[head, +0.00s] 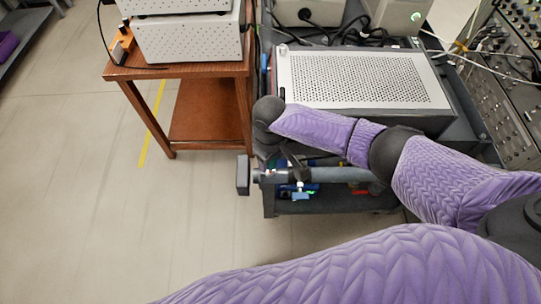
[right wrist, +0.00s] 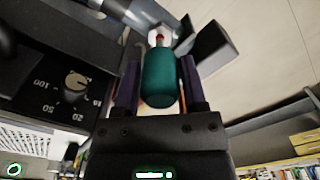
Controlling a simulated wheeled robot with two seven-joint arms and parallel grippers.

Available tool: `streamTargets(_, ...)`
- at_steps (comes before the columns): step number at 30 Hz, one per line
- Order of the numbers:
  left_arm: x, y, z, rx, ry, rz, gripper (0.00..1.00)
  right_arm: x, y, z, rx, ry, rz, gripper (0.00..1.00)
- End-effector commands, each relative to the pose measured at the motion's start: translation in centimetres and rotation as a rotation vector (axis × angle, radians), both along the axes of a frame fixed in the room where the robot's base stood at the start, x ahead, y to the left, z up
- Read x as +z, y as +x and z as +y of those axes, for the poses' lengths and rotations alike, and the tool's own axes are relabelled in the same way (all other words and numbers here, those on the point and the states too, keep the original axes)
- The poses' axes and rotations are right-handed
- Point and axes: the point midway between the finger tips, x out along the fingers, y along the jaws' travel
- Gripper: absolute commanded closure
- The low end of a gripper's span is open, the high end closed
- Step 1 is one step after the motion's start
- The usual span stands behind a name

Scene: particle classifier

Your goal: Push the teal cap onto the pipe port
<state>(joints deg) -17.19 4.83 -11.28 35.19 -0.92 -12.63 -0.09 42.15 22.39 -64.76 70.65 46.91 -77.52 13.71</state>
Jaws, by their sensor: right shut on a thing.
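The teal cap (right wrist: 160,78) is a rounded cylinder in the right wrist view. My right gripper (right wrist: 160,85) is shut on it, with one purple finger on each side. The white port (right wrist: 157,37), with a red spot in it, is in line with the cap's far end. The cap's end overlaps the port in the picture; I cannot tell whether they touch. The port is on the grey pipe (right wrist: 137,10). In the head view my right gripper (head: 298,177) reaches down at the pipe (head: 340,174), and the cap is too small to make out. My left gripper is not in view.
A dark block (head: 242,175) is at the pipe's left end. A perforated metal box (head: 360,80) stands on the dark cart above the pipe. A wooden table (head: 180,72) with white devices is to the left. The floor left of the pipe is clear.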

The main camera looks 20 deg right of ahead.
Motion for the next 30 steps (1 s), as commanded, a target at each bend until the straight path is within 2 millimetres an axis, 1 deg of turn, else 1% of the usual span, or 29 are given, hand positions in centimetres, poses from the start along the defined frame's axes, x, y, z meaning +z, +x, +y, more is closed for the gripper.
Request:
streamTargets(12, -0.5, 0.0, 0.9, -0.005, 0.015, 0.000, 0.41, -0.8, 0.0, 0.0, -0.001, 0.000, 0.000, 1.00)
streamTargets(19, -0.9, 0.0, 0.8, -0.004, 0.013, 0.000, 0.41, -1.4, 0.0, 0.0, -0.001, 0.001, 0.000, 1.00)
streamTargets(30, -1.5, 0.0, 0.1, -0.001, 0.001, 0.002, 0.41, -2.3, 0.0, 0.0, -0.001, 0.000, 0.001, 1.00)
